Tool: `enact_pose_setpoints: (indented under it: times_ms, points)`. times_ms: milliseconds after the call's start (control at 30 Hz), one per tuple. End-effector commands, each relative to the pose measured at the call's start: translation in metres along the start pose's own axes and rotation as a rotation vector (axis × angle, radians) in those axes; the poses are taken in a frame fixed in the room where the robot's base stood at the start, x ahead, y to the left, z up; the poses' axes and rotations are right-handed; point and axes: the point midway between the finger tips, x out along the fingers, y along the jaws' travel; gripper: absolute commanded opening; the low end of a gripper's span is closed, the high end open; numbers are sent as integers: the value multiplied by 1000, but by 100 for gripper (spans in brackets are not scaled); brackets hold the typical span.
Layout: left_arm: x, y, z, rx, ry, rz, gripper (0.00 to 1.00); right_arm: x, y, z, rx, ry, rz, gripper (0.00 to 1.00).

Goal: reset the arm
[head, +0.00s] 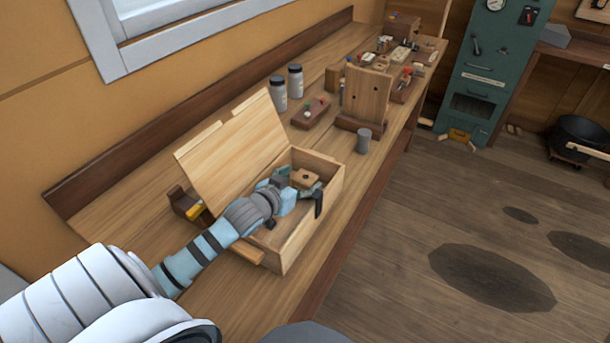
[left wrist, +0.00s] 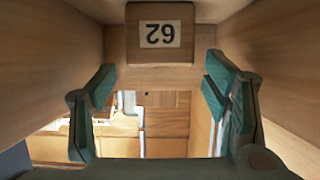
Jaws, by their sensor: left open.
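My left arm reaches from the lower left into an open wooden box (head: 307,227) on the bench, its lid (head: 237,146) raised and leaning back. My left gripper (head: 301,190) is inside the box, with its teal and dark fingers spread. A small wooden block (head: 305,178) is by the fingertips. In the left wrist view the open fingers (left wrist: 161,88) stand apart at either side. A wooden block with an upside-down "62" label (left wrist: 160,34) lies beyond them, clear of both. My right gripper is not in view.
A small tray (head: 311,114) lies before the jars. A wall is at the left.

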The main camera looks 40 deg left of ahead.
Motion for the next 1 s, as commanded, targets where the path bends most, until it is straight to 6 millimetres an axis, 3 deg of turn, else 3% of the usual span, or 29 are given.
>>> enact_pose_setpoints:
  times_ms: [100,200,767,1000]
  points:
    - [-27,0,-3,4,-3,0,70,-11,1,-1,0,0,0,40]
    - [-38,0,-2,1,-2,1,70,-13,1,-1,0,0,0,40]
    - [-40,0,-2,-1,-1,0,70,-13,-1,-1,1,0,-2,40]
    - [-57,0,-42,0,0,0,70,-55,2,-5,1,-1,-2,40]
